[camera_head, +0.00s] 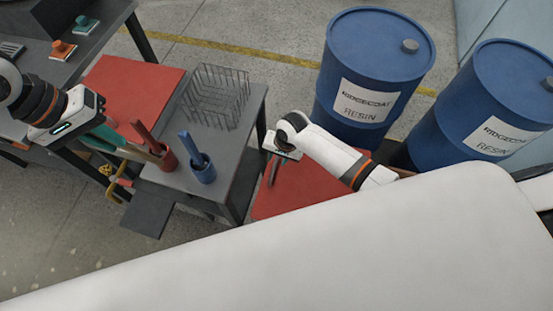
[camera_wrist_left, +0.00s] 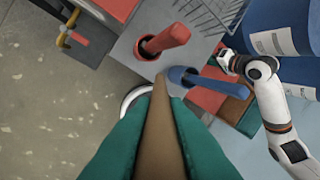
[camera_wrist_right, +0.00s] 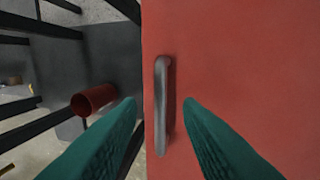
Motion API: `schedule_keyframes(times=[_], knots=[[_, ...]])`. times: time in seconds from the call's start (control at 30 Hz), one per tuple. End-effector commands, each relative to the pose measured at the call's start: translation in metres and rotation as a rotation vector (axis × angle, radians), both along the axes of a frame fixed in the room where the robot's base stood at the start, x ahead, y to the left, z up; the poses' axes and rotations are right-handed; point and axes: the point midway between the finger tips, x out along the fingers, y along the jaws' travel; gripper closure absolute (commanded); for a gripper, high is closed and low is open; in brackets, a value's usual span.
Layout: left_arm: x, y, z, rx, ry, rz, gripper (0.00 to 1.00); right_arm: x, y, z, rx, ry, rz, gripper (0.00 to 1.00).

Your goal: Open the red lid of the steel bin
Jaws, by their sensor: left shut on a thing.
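A flat red lid (camera_head: 292,193) lies under my right gripper in the head view, right of the grey table. In the right wrist view the red lid (camera_wrist_right: 235,65) carries a grey bar handle (camera_wrist_right: 162,100). My right gripper (camera_wrist_right: 160,112) is open, its teal fingers on either side of the handle with gaps; I cannot tell how far above the lid they are. The bin's body is mostly hidden. My left gripper (camera_wrist_left: 157,105) is shut on a brown handle (camera_wrist_left: 160,140), held near the table's left side. A pale curved rim (camera_wrist_left: 135,100) shows behind it.
The grey table (camera_head: 225,150) bears a wire basket (camera_head: 215,95), a red holder (camera_head: 162,158) and a blue holder (camera_head: 203,172). Another red panel (camera_head: 135,85) lies behind. Blue drums (camera_head: 370,60) stand close behind my right arm. Floor at lower left is clear.

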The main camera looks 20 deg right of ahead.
Motion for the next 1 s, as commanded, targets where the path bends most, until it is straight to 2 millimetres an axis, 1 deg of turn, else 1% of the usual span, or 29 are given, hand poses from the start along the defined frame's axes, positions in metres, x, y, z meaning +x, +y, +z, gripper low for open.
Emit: schedule_keyframes(times=[0.03,0.1,0.2,0.5,0.53,0.7,0.73,1.0], knots=[[0.0,0.0,-0.002,0.0,0.0,0.0,1.0,0.001,0.002,-0.008,0.001,0.001,0.0,0.67],[0.0,0.0,-0.003,0.0,0.0,0.0,1.0,0.001,0.003,-0.015,0.0,0.002,0.0,0.67],[0.0,0.0,-0.004,0.0,0.0,0.0,1.0,0.002,0.004,-0.02,0.0,0.0,0.001,0.67],[0.0,0.0,-0.004,0.0,0.0,0.0,1.0,0.002,0.004,-0.022,0.001,-0.001,0.001,0.67],[0.0,0.0,-0.004,0.0,0.0,0.0,1.0,0.002,0.004,-0.022,0.001,-0.001,0.001,0.69],[0.0,0.0,-0.004,0.0,0.0,0.0,1.0,0.002,0.004,-0.022,0.001,-0.001,0.001,0.97],[0.0,0.0,-0.004,0.0,0.0,0.0,1.0,0.002,0.004,-0.022,0.001,-0.001,0.001,1.0],[0.0,0.0,-0.003,0.0,0.0,0.0,1.0,0.002,0.004,-0.021,0.002,0.0,0.001,1.0]])
